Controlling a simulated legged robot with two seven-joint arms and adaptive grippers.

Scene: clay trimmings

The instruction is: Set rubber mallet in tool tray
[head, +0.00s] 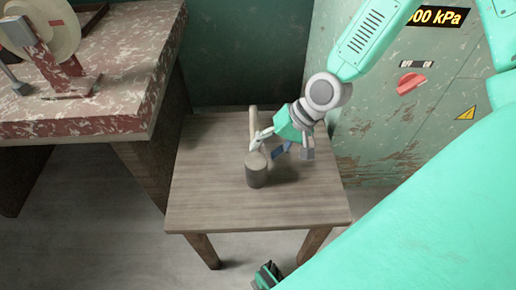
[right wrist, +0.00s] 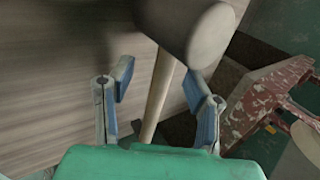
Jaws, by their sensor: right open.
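The rubber mallet has a dark grey cylindrical head (head: 256,174) and a pale wooden handle (head: 252,121). It is at the small wooden table, its handle toward the back edge. My right gripper (head: 280,147) is over the table, just right of the handle in the head view. In the right wrist view, the open fingers (right wrist: 160,78) are on either side of the handle (right wrist: 157,100), with the mallet head (right wrist: 195,28) beyond them. I cannot tell whether either finger touches it. I see no tool tray.
The small table (head: 215,205) has bare room at its front and left. A reddish, worn bench (head: 105,115) with a wheel-like device (head: 45,30) stands at the left. A green metal cabinet (head: 385,125) with a red knob stands close on the right.

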